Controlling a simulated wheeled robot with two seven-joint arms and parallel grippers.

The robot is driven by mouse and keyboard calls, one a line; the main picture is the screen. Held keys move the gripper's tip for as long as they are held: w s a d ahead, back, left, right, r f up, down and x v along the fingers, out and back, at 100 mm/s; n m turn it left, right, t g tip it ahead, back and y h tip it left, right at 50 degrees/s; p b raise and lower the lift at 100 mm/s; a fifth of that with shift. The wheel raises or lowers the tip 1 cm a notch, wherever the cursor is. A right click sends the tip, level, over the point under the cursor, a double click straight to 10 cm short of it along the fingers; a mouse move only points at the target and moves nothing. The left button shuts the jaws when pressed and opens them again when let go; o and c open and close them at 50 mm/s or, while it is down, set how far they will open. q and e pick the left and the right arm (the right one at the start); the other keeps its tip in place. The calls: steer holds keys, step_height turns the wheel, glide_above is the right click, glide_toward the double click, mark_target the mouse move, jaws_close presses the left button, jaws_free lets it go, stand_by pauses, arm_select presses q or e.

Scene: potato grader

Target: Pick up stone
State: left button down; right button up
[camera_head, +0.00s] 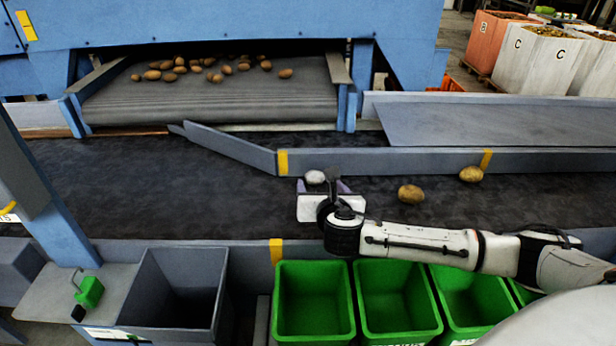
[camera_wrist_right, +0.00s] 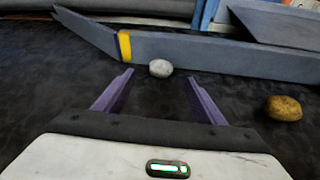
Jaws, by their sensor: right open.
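A pale grey-white stone (camera_head: 315,177) lies on the dark conveyor belt (camera_head: 120,190), close to the grey diverter rail. In the right wrist view the stone (camera_wrist_right: 161,68) sits just beyond the fingertips, roughly midway between them and apart from both. My right gripper (camera_head: 326,184) is open and empty, low over the belt, its two purple fingers (camera_wrist_right: 158,90) pointing toward the stone. My left gripper is in neither view.
Two potatoes (camera_head: 411,193) (camera_head: 471,174) lie on the belt to the right. The grey rail (camera_head: 380,160) stands behind the stone. Green bins (camera_head: 313,300) and a grey bin (camera_head: 180,290) line the near edge. More potatoes (camera_head: 180,62) lie on the upper belt.

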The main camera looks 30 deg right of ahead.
mark_target(316, 178)
steer(key=x, duration=0.4)
steer(key=shift+w+d+f, duration=0.1)
steer(key=shift+w+f, duration=0.05)
steer(key=shift+w, duration=0.05)
steer(key=shift+f+x, duration=0.15)
steer(key=shift+x, duration=1.15)
steer(key=shift+f+x, duration=0.15)
steer(key=shift+x, duration=1.2)
steer(key=shift+s+d, duration=0.1)
steer(key=shift+s, duration=0.05)
steer(key=c, duration=1.2)
steer(key=shift+r, duration=0.1)
